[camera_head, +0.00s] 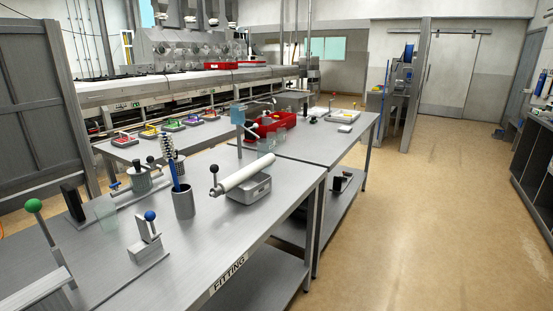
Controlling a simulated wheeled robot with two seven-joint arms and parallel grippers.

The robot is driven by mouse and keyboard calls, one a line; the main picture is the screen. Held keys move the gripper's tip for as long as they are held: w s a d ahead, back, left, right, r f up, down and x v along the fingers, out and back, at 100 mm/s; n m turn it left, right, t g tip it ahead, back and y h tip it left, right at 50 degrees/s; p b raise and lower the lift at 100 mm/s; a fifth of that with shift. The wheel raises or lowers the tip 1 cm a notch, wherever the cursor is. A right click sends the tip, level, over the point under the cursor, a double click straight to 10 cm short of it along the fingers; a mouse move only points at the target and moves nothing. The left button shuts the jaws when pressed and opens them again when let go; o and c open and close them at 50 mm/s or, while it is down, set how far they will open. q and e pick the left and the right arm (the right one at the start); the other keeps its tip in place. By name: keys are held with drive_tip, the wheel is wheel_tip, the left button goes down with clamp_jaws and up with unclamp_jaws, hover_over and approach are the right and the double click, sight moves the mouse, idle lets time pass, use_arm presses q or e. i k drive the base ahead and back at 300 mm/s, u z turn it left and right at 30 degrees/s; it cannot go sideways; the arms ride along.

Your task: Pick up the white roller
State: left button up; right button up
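The white roller (247,173) lies slantwise across the top of a grey metal block or tray (258,190) on the near steel bench. Its near left end is beside an upright pin with a black ball (214,169); I cannot tell whether they are joined. Its far right end points toward the back of the bench. Neither of my grippers shows in the head view.
The bench (215,240) carries a grey cup (184,204) with a brush and a blue tool, a blue-knobbed clamp (149,235) and a green-knobbed lever (42,225). Red bins (268,123) stand behind. Open floor (430,210) lies to the right.

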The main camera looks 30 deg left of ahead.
sight(234, 181)
drive_tip(key=i, duration=2.4)
drive_tip(key=u, duration=2.8)
